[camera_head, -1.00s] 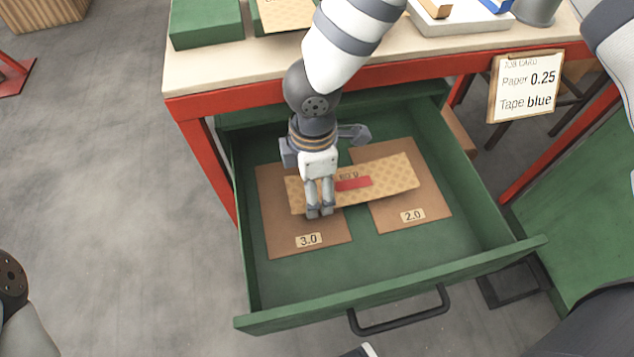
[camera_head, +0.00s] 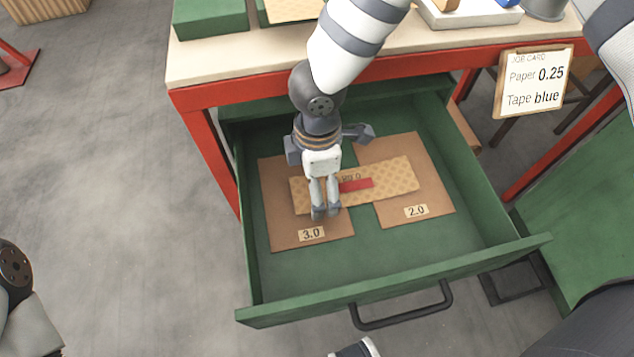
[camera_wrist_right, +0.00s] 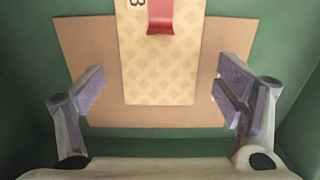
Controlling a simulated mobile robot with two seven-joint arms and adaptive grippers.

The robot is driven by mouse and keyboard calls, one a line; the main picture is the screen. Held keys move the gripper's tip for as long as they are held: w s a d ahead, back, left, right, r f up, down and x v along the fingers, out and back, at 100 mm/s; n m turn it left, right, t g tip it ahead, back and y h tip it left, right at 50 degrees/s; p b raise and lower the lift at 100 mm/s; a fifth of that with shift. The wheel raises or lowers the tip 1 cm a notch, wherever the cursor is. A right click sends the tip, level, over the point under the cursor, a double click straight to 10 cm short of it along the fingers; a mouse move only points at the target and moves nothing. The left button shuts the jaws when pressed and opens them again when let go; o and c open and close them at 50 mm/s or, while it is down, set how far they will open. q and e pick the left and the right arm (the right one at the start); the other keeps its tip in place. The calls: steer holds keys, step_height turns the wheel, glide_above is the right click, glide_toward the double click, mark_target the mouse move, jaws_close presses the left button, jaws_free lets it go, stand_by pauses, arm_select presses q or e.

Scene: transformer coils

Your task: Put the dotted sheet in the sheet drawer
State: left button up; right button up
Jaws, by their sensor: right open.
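The dotted sheet (camera_head: 398,178), tan with a dot pattern and a red tab, lies inside the open green sheet drawer (camera_head: 400,270). It lies across two brown sheets, one labelled 3.0 (camera_head: 283,232) and one labelled 2.0 (camera_head: 425,195). My right gripper (camera_head: 325,212) is down in the drawer over the left part of the dotted sheet. In the right wrist view its fingers (camera_wrist_right: 160,100) are wide apart, with the dotted sheet (camera_wrist_right: 160,75) between and beyond them, apart from both. My left gripper is not in view.
The drawer's black handle (camera_head: 405,310) faces the front. A red-framed workbench (camera_head: 240,65) stands above, with a green box (camera_head: 210,17) on it. A job card (camera_head: 533,82) reads Paper 0.25, Tape blue.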

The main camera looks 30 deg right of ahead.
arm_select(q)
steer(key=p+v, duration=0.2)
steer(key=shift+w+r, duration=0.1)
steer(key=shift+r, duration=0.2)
arm_select(e)
step_height(320, 180, up, 10)
steer(key=shift+r, duration=0.25)
